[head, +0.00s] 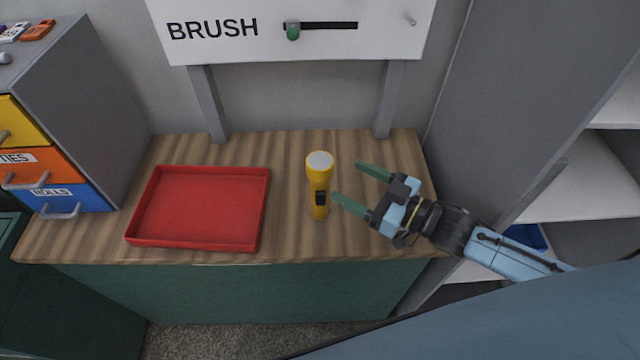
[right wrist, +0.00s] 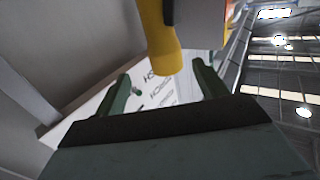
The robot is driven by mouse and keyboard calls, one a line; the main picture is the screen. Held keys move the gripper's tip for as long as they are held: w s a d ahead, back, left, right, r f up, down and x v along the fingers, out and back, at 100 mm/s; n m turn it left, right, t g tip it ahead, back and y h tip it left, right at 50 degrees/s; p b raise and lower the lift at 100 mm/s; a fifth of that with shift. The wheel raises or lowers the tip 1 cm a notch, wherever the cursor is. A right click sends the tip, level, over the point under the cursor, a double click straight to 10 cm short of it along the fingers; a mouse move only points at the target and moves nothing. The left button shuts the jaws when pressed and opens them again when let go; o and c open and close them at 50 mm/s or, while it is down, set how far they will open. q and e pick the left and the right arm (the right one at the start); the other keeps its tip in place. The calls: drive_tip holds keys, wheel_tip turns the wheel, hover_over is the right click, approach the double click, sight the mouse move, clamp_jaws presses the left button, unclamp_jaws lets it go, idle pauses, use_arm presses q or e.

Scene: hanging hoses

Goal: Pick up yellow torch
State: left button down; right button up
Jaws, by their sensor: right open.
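The yellow torch (head: 319,180) stands upright on the wooden worktop, with its pale lens end up and a dark switch on its body. It also shows in the right wrist view (right wrist: 160,45), ahead of and between the two fingers. My right gripper (head: 347,182) is open and empty just to the right of the torch, with its green fingers pointing toward it. In the right wrist view the gripper (right wrist: 160,88) has its fingers wide apart. I cannot tell from these views whether a finger touches the torch. My left gripper is not in view.
A red tray (head: 200,205) lies left of the torch on the worktop (head: 290,235). A white BRUSH panel (head: 230,45) stands behind on grey posts. A cabinet with coloured drawers (head: 35,165) is at the left. A tall grey cabinet with shelves (head: 530,110) stands at the right.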

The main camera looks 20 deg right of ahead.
sight(312, 163)
drive_tip(key=x, duration=0.6)
drive_tip(key=r+p+x, duration=0.1)
drive_tip(key=x, duration=0.2)
drive_tip(key=shift+s+a, duration=0.15)
drive_tip(key=shift+a, duration=0.2)
drive_tip(key=shift+w+a, duration=0.2)
drive_tip(key=shift+w, duration=0.05)
drive_tip(key=c, duration=1.4)
